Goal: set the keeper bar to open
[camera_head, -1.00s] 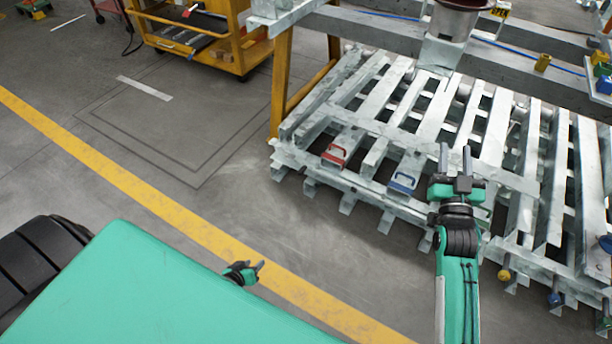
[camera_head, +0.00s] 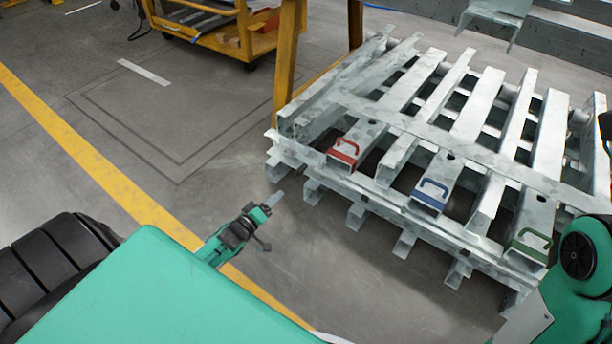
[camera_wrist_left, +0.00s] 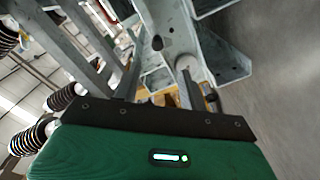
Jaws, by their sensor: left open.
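A grey galvanised steel frame (camera_head: 385,122) with long slats lies low on the floor at the right. I cannot tell which part is the keeper bar. My left gripper (camera_head: 271,220) is open and empty, left of the frame's near left corner and apart from it. In the left wrist view, steel framework (camera_wrist_left: 215,55) shows beyond my green wrist housing. My right gripper is out of the head view; only my arm shows at the right edge.
A yellow cart (camera_head: 215,35) stands at the back. Open grey floor with a yellow line (camera_head: 100,170) lies to the left. Beam ends stick out along the frame's near side.

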